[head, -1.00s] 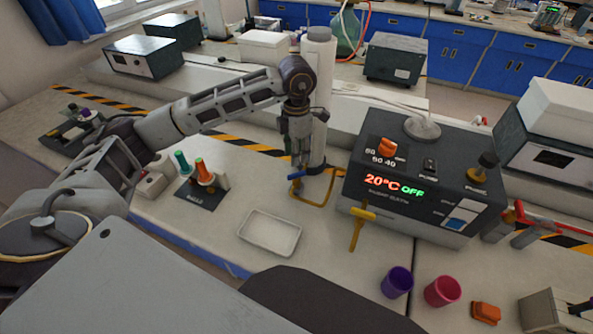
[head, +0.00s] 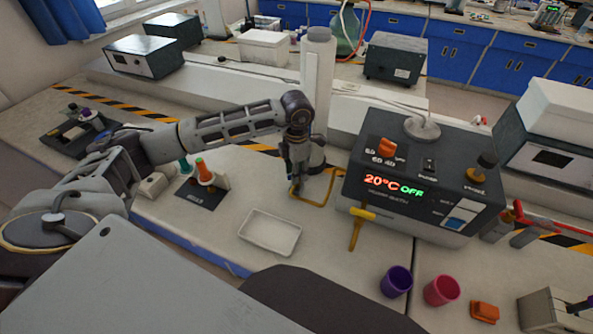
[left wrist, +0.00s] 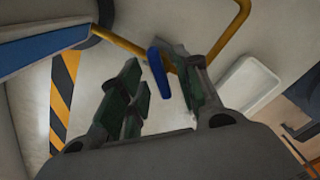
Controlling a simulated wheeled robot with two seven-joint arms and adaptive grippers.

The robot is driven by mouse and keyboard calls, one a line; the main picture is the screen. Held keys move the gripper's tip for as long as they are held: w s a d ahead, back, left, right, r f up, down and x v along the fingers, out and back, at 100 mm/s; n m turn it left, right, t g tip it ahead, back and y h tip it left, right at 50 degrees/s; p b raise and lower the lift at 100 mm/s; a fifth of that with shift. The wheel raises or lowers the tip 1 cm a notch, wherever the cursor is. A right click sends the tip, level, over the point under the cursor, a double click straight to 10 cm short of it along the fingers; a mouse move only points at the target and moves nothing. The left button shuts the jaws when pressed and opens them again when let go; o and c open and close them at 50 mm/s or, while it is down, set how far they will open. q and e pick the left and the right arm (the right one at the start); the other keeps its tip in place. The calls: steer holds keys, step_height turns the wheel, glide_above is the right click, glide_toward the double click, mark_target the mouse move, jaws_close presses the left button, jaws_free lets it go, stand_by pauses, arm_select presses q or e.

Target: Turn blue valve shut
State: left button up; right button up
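The blue valve handle (left wrist: 158,72) is a small blue lever on a yellow pipe (left wrist: 228,35), seen in the left wrist view. My left gripper (left wrist: 160,85) is open, with its dark green finger pads on either side of the handle; I see a gap and no clear contact. In the head view my left gripper (head: 296,185) points down at the left end of the yellow pipe (head: 324,197), beside the white column, and hides the blue handle. My right gripper is not in view.
A white tray (head: 270,232) lies in front of the gripper. A panel with an orange cone (head: 204,170) is to the left. Purple (head: 397,281) and pink (head: 441,290) cups stand at front right.

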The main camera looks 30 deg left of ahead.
arm_select(q)
jaws_close()
